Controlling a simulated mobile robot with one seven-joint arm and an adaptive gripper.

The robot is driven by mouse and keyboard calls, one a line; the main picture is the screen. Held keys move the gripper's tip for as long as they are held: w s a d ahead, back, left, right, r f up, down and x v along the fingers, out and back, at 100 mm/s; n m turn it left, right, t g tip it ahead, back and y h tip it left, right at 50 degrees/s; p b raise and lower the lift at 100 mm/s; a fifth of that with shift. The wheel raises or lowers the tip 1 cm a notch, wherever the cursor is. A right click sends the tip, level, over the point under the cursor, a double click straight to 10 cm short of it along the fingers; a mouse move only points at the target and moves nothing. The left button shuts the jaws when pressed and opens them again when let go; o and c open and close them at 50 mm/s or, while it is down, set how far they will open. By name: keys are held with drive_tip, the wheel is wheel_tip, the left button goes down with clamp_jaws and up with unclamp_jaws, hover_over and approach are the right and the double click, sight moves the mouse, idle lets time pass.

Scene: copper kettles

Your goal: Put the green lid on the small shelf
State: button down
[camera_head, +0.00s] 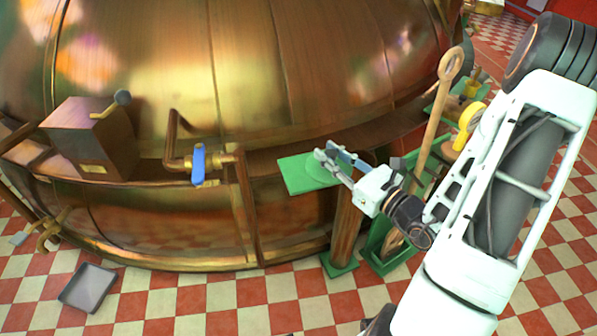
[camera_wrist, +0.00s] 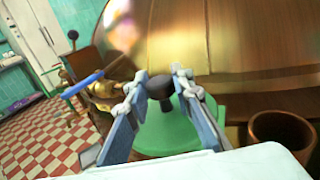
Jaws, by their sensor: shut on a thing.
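The green lid (camera_wrist: 170,135) is a round disc with a dark knob (camera_wrist: 160,88), seen in the wrist view. My gripper (camera_wrist: 160,85) is shut on the knob, one finger on each side. In the head view my gripper (camera_head: 327,158) is at a flat green surface beside the copper kettle. Its straight-edged left part (camera_head: 295,175) looks like a small green shelf, with the rounded lid (camera_head: 322,176) over its right side. The two greens blend, so I cannot tell whether the lid touches the shelf or hovers just above it.
The large copper kettle (camera_head: 170,50) stands close behind. A blue-handled valve (camera_head: 199,164) and a brown box with a lever (camera_head: 85,135) are to the left. A wooden paddle (camera_head: 436,110) leans at the right. A hollow brown cylinder (camera_wrist: 280,130) is right of my gripper.

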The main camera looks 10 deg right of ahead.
drive_tip(key=w+a+f+b, duration=0.1)
drive_tip(key=w+f, duration=0.2)
drive_tip(key=w, duration=0.1)
drive_tip(key=w+a+f+b, duration=0.1)
drive_tip(key=w+f, duration=0.2)
drive_tip(key=w, duration=0.1)
drive_tip(key=w+a+f+b, duration=0.1)
drive_tip(key=w+f+b, duration=0.1)
drive_tip(key=w+f, duration=0.1)
drive_tip(key=shift+w+a, duration=0.15)
drive_tip(key=shift+w, duration=0.75)
drive_tip(key=shift+w+a+f+b, duration=0.15)
drive_tip(key=shift+f+b, duration=0.1)
drive_tip(key=shift+f, duration=0.4)
drive_tip(key=shift+w+d+f+b, duration=0.1)
drive_tip(key=shift+f+b, duration=0.1)
drive_tip(key=shift+f, duration=0.5)
drive_tip(key=shift+w+a+f+b, duration=0.15)
drive_tip(key=shift+f+b, duration=0.1)
drive_tip(key=shift+f, duration=0.4)
drive_tip(key=shift+d+f, duration=0.1)
drive_tip(key=c, duration=2.2)
unclamp_jaws()
drive_tip(key=shift+f, duration=0.1)
drive_tip(key=o, duration=0.5)
